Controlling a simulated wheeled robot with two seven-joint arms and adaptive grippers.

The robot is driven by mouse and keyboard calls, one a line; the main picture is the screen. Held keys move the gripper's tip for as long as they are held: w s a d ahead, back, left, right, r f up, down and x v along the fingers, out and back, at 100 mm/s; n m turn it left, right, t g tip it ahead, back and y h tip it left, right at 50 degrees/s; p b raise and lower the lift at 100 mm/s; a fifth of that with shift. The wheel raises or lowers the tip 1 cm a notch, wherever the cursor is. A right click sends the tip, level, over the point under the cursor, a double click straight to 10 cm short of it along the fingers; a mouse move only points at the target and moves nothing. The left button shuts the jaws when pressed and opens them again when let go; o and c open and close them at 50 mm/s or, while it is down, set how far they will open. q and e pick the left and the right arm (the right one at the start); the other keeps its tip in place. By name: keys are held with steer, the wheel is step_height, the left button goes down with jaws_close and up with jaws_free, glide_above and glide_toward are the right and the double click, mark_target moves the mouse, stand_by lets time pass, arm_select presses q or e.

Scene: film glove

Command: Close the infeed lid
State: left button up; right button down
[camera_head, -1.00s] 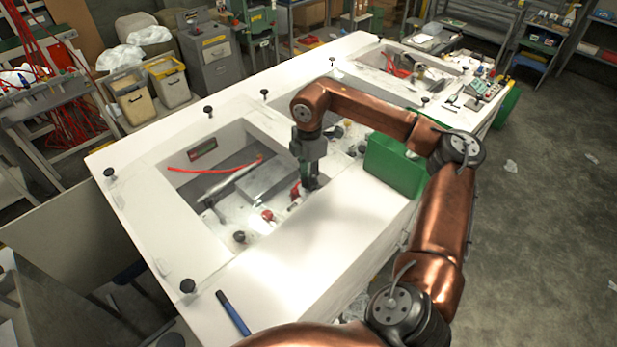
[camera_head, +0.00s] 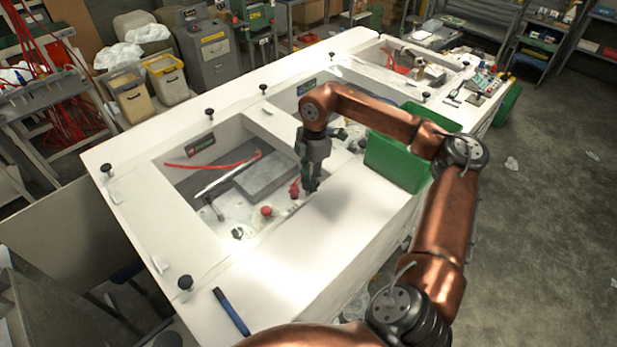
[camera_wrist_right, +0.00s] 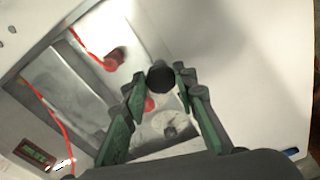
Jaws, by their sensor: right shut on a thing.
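The white machine bench (camera_head: 330,245) has a large recessed opening, with a grey block (camera_head: 272,172) and red knobs (camera_head: 266,211) inside. I cannot clearly make out the infeed lid as a separate panel. My right gripper (camera_head: 312,187) points down over the near right edge of this opening. In the right wrist view a round black knob (camera_wrist_right: 160,77) sits between the fingertips of my right gripper (camera_wrist_right: 162,84), which is shut on it. What the knob is fixed to is hidden. My left gripper is not in view.
A green box (camera_head: 398,160) stands by the bench's right edge, under my right forearm. A blue pen-like item (camera_head: 231,311) lies on the near bench top. Several black knobs stand around the rim. The near white top is mostly clear.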

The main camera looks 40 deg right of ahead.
steer(key=shift+d+f, duration=0.15)
steer(key=shift+f, duration=0.65)
steer(key=shift+s+a, duration=0.2)
steer(key=shift+f, duration=0.2)
steer(key=c, duration=1.9)
jaws_free()
steer(key=shift+c, duration=0.2)
steer(key=o, duration=0.4)
steer(key=shift+w+d, duration=0.15)
steer(key=shift+w, duration=0.1)
steer(key=shift+s+r, duration=0.1)
steer(key=shift+r, duration=0.15)
step_height(320, 180, up, 12)
steer(key=d, duration=0.1)
steer(key=shift+d, duration=0.15)
steer(key=shift+s, duration=0.1)
